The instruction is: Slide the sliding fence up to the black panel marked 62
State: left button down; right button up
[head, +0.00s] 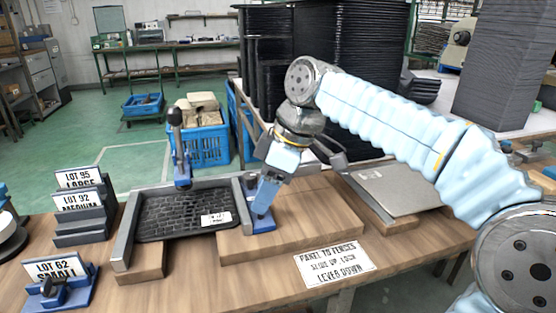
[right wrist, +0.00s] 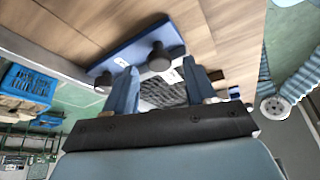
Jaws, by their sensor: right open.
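My right gripper (head: 264,200) is open, pointing down over that blue base. In the right wrist view the open fingers (right wrist: 162,82) stand near a black knob (right wrist: 160,57) on a blue plate. My left gripper is not seen.
A blue clamp with an upright black handle (head: 177,140) stands behind the panel. Lot signs (head: 75,203) in holders stand at the left. A printed card (head: 334,262) lies in front. A grey plate (head: 398,190) lies at the right. Black stacks rise behind.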

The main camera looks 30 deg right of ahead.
jog(key=p+v, duration=0.1)
jog(key=v, duration=1.1)
jog(key=shift+p, duration=0.35)
jog(key=shift+a, duration=0.15)
